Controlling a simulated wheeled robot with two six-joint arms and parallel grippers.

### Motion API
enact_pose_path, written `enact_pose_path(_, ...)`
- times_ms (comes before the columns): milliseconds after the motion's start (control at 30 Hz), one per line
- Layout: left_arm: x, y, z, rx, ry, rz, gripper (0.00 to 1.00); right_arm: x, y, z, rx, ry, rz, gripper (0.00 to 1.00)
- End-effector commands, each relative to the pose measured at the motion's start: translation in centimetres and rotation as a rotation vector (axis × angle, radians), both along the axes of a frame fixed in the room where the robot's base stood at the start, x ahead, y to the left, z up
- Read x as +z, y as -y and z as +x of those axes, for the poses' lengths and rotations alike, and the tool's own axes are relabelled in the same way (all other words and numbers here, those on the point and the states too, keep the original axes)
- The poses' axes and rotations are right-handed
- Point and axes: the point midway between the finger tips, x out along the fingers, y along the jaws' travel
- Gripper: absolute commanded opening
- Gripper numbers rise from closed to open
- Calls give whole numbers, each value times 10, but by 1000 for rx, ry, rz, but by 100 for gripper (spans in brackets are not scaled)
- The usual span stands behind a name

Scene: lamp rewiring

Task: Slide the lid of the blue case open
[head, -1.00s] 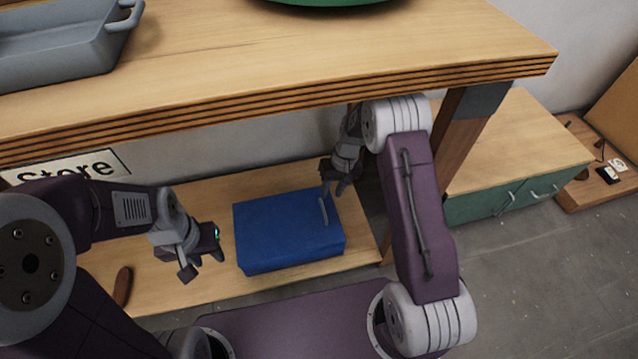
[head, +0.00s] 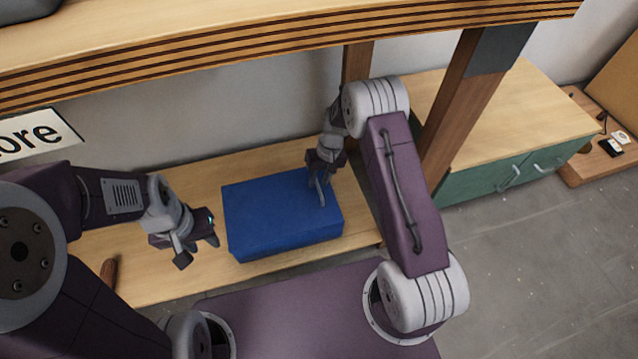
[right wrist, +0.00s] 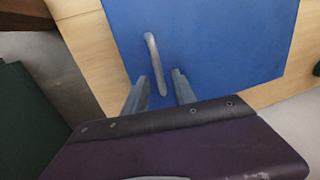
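The blue case (head: 270,220) lies closed on the lower shelf, with a grey bar handle (right wrist: 155,62) on its lid near the right end. In the head view the handle (head: 320,192) is partly covered by my right gripper. My right gripper (right wrist: 158,88) is open above the lid, and its two fingers lie on either side of the handle's near end in the wrist view. I cannot tell whether they touch the lid. My left gripper (head: 198,252) is open and empty, just left of the case and apart from it.
The lower shelf (head: 150,285) has bare wood around the case, with a brown object (head: 108,270) at its left. The upper shelf edge (head: 300,45) overhangs behind. A wooden post (head: 455,110) and a green cabinet (head: 480,190) stand to the right.

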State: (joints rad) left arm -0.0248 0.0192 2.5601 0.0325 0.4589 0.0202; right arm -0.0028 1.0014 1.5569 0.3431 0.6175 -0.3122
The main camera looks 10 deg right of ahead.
Motion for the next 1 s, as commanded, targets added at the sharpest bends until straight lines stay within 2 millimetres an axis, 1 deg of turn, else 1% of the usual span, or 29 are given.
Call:
enact_pose_path(133, 2, 0, 0, 0, 0, 0, 36, 2, 0, 0, 0, 1, 0, 33)
enact_pose_path(167, 2, 0, 0, 0, 0, 0, 36, 2, 0, 0, 0, 1, 0, 27)
enact_pose_path(200, 2, 0, 0, 0, 0, 0, 36, 2, 0, 0, 0, 1, 0, 16)
enact_pose_path(267, 2, 0, 0, 0, 1, 0, 36, 2, 0, 0, 0, 1, 0, 0)
enact_pose_path(1000, 2, 0, 0, 0, 0, 0, 36, 2, 0, 0, 0, 0, 0, 0)
